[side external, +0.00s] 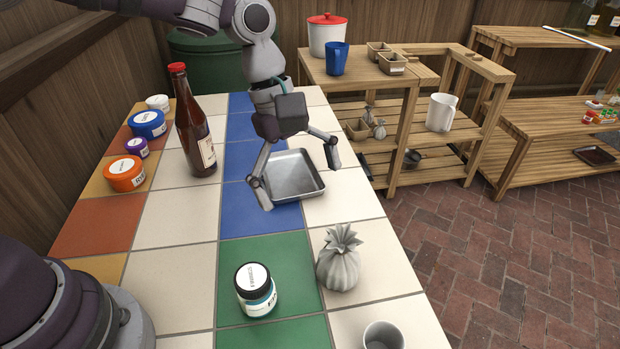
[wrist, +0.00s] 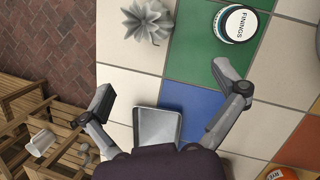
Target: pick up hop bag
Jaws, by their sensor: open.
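The hop bag (side external: 339,262) is a pale grey sack with a gathered, leafy-looking top. It stands upright on the tiled table, on the right side. In the wrist view the hop bag (wrist: 148,20) is at the top, beyond the fingertips and left of centre. My gripper (side external: 300,172) is open and empty above the metal tray, behind the hop bag in the side view. In the wrist view my gripper (wrist: 165,84) has its fingers wide apart, with bare tile between them and the hop bag.
A metal tray (side external: 291,181) lies under my gripper. A jar labelled finings (side external: 256,290) stands left of the hop bag, and a grey cup (side external: 382,336) stands in front of it. A brown bottle (side external: 194,125) and lidded tubs (side external: 125,174) line the left side. White tiles around the bag are clear.

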